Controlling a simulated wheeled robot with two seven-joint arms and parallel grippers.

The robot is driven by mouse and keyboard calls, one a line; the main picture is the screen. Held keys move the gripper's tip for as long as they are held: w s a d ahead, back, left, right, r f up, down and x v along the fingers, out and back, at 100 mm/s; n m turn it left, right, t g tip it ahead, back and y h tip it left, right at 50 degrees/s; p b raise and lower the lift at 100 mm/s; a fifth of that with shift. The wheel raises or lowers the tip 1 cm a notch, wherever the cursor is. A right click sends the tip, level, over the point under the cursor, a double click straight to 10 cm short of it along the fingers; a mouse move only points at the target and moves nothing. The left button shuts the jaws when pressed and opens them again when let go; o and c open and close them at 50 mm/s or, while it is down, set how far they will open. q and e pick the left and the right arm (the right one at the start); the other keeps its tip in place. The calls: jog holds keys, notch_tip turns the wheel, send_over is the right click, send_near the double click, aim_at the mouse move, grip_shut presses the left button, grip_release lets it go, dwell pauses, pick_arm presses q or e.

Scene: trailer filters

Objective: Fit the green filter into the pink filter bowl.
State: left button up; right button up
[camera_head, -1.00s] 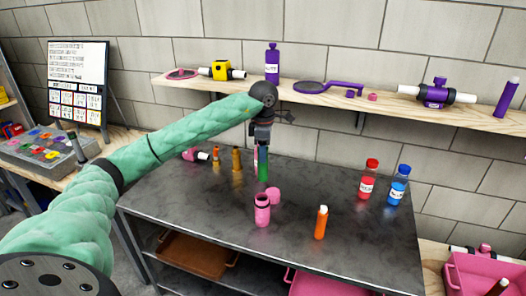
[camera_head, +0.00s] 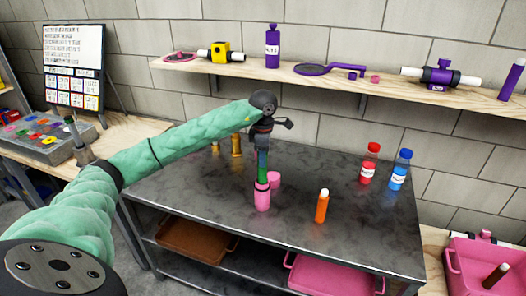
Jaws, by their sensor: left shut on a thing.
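The pink filter bowl (camera_head: 262,200) stands upright on the dark metal table. The green filter (camera_head: 262,168) is upright, directly above the bowl in the head view. Its lower end meets the bowl's dark-rimmed mouth in the picture; I cannot tell whether it is just above the rim or slightly inside. My left gripper (camera_head: 262,150) points down and is shut on the upper part of the filter, hiding its top. A pink round piece (camera_head: 274,179) lies on the table right behind the bowl. My right gripper is not in view.
An orange tube (camera_head: 321,206) stands right of the bowl. Red (camera_head: 370,164) and blue (camera_head: 400,170) bottles stand at the back right. Brass-coloured pieces (camera_head: 236,146) stand behind my left arm. A wooden shelf (camera_head: 395,98) with purple parts runs along the wall. The table's front right is clear.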

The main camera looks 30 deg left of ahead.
pick_arm(q)
notch_tip(320, 180, down, 3)
jog(key=shift+a+r+b, duration=0.1)
jog(key=shift+b, duration=0.25)
jog(key=shift+f, duration=1.15)
jog(key=shift+b, duration=0.3)
jog(key=o, duration=1.1)
jog(key=shift+c, duration=0.2)
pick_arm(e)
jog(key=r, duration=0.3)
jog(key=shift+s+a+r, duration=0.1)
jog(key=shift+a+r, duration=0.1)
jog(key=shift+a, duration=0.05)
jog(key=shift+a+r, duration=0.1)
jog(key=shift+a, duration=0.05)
